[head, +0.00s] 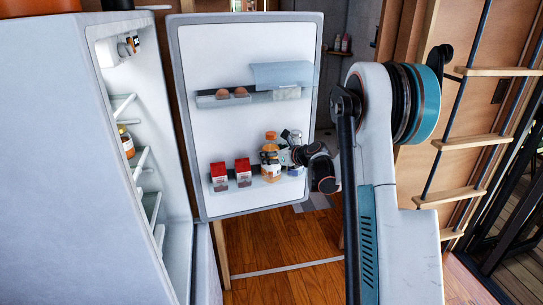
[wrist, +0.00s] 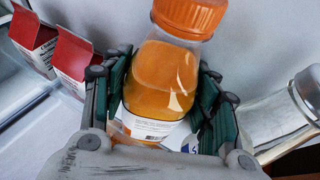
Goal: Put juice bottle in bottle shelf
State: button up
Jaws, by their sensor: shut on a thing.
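The juice bottle (wrist: 160,78) is clear with orange juice, an orange cap and a white label. In the wrist view it stands between the two fingers of my gripper (wrist: 163,100), which is shut on it. In the head view the juice bottle (head: 270,163) is at the lower door shelf (head: 262,183) of the open fridge door, with my gripper (head: 280,157) reaching it from the right. Whether its base touches the shelf is hidden.
Two red-and-white cartons (head: 231,175) stand left of the bottle on the door shelf. A clear jar with a light lid (wrist: 280,115) is close on the right. An upper door shelf (head: 235,98) holds eggs. The fridge interior (head: 135,150) is open at left, with another orange bottle (head: 126,143).

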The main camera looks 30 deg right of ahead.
jog(key=o, duration=1.2)
jog(key=shift+f, duration=0.1)
jog(key=shift+c, duration=0.2)
jog(key=p+v, duration=0.3)
jog(key=v, duration=0.9)
